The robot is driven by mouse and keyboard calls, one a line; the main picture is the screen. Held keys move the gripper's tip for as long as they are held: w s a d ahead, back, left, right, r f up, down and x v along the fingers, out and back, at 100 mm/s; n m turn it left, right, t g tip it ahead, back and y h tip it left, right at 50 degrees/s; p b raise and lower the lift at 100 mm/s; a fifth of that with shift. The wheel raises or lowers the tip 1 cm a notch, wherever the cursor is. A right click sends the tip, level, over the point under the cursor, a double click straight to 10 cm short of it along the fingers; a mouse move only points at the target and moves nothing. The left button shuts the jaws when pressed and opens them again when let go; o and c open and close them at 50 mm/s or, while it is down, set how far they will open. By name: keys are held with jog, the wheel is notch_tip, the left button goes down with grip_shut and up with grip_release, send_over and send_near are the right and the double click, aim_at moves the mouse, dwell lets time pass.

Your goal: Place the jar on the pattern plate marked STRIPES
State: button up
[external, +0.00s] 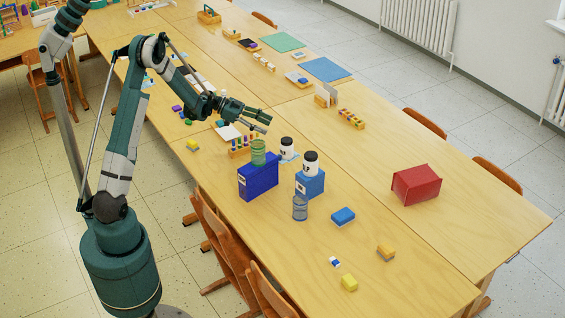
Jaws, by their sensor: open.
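My gripper (268,124) is open and empty, above the table and behind the jars. Several jar-like things stand in front of it. A green see-through jar (258,152) appears on top of or just behind a dark blue box (259,178). A white jar with a black lid (287,149) stands to its right. A second white, black-lidded jar (310,164) appears on or behind a lighter blue box (310,184). A grey-blue see-through jar (300,208) stands in front. I cannot tell which jar is meant. No plate marked STRIPES is readable.
A red box (417,185) stands at the right. A blue block (343,216), an orange block (386,253) and a yellow block (349,283) lie toward the front. A rack with coloured items (242,148) is near my gripper. The right-hand tabletop is largely clear.

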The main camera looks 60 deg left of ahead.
jog(key=s+d+r+n+g+y, duration=0.2)
jog(key=s+d+r+n, duration=0.1)
jog(key=s+d+r, duration=0.65)
jog(key=s+d+r+n+g+y, duration=0.15)
jog(key=s+d+r, duration=0.45)
jog(key=d, duration=0.6)
jog(key=s+d+n+y, duration=0.2)
jog(key=s+d+y, duration=0.1)
jog(key=s, duration=1.1)
jog(key=s+d+r+n+t+y, duration=0.1)
jog(key=s+d+n+y, duration=0.1)
jog(key=s, duration=1.2)
jog(key=shift+s+d+r+y, duration=0.15)
jog(key=shift+d+y, duration=0.3)
jog(key=shift+d, duration=0.4)
